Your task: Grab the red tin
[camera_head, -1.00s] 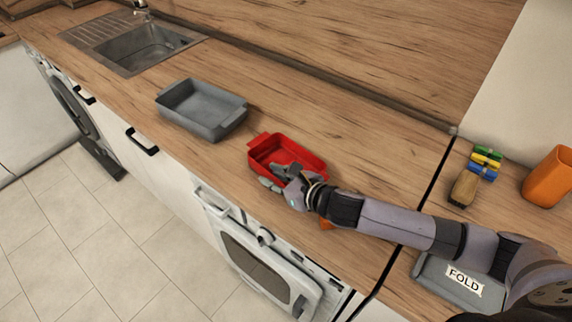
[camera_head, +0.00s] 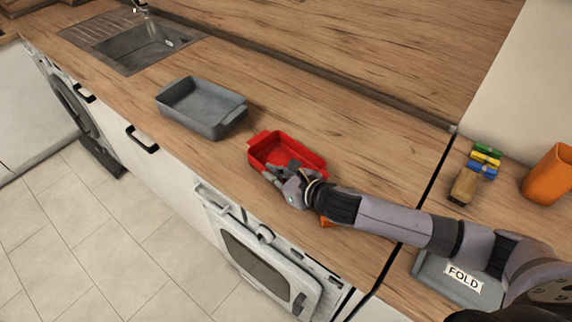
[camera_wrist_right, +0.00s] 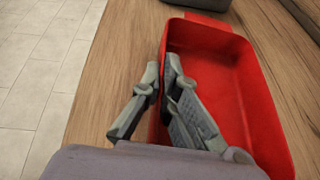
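The red tin (camera_head: 312,157) is a rectangular tray with end handles, resting on the wooden counter. It also shows in the right wrist view (camera_wrist_right: 262,110), with its floor empty apart from my finger. My right gripper (camera_head: 281,172) is at the tin's near long side. In the right wrist view, my right gripper's fingertips (camera_wrist_right: 162,70) are close together on either side of that wall, one inside and one outside, and look shut on it. The gripper hides part of the near wall. My left gripper is not in view.
A grey tin (camera_head: 203,112) stands left of the red one. An orange item (camera_head: 326,222) is partly hidden under my right arm. A sink (camera_head: 135,48) lies far left. A grey tray marked FOLD (camera_head: 433,270), coloured clips (camera_head: 487,160) and an orange cup (camera_head: 550,178) are at right.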

